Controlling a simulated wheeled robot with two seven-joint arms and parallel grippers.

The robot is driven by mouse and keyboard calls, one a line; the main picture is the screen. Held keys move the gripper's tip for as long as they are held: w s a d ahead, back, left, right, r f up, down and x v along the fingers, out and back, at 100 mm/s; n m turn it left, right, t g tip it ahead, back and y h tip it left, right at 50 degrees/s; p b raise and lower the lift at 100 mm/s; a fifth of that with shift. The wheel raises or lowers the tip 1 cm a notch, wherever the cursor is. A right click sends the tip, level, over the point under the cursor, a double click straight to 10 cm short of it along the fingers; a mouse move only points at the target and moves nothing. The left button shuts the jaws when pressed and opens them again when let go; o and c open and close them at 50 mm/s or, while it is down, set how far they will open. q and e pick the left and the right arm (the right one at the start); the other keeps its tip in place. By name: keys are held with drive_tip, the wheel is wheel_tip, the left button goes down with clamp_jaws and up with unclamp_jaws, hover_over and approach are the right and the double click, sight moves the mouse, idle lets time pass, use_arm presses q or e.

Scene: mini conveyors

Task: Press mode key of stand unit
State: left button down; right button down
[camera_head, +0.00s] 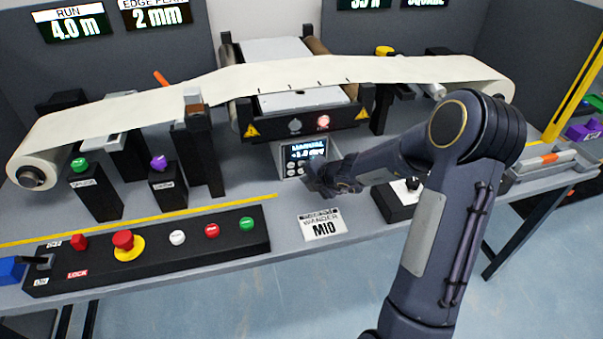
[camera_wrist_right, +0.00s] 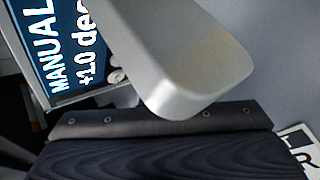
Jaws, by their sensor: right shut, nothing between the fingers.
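The stand unit (camera_head: 305,149) is a small light-grey box at the middle of the bench, below the web machine. Its dark screen shows "MANUAL" and a value near +1.0 in the head view. Small round keys (camera_head: 291,170) show below the screen, partly hidden by my right gripper. My right gripper (camera_head: 316,182) is shut and empty, close in front of the key area; I cannot tell whether it touches a key. In the right wrist view the screen (camera_wrist_right: 68,45) reads "MANUAL +1.0 de", and the grey fingers (camera_wrist_right: 195,85) cover most of the keys. My left gripper is out of view.
A black control panel (camera_head: 200,260) with colored buttons lies at front left. A pale web (camera_head: 300,72) runs above over rollers. A black box (camera_head: 397,206) with a small stick stands right, partly behind my arm.

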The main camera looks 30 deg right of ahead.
drive_tip(key=shift+s, duration=0.1)
drive_tip(key=shift+s+a+f+b, duration=0.15)
drive_tip(key=shift+s+b, duration=0.25)
drive_tip(key=shift+s, duration=0.2)
drive_tip(key=shift+s+a+b, duration=0.1)
drive_tip(key=shift+s+b, duration=0.25)
drive_tip(key=shift+s, duration=0.2)
drive_tip(key=shift+s+a+b, duration=0.2)
drive_tip(key=shift+s, duration=0.4)
drive_tip(key=shift+s+a+b, duration=0.15)
drive_tip(key=shift+s+b, duration=0.05)
drive_tip(key=shift+s, duration=0.4)
drive_tip(key=s+a+r+n+y+p, duration=0.2)
drive_tip(key=s+a+r+n, duration=0.5)
drive_tip(key=n, duration=0.5)
drive_tip(key=s+a+r+n+y+p, duration=0.1)
drive_tip(key=s+a+r+n+y, duration=0.3)
drive_tip(key=r+n, duration=0.65)
drive_tip(key=s+f+n+g+h+p, duration=0.2)
drive_tip(key=s+n, duration=1.3)
drive_tip(key=n, duration=1)
drive_tip(key=shift+s+a+g+h+p, duration=0.35)
drive_tip(key=shift+s+g+h+p, duration=0.1)
drive_tip(key=shift+g+h, duration=0.45)
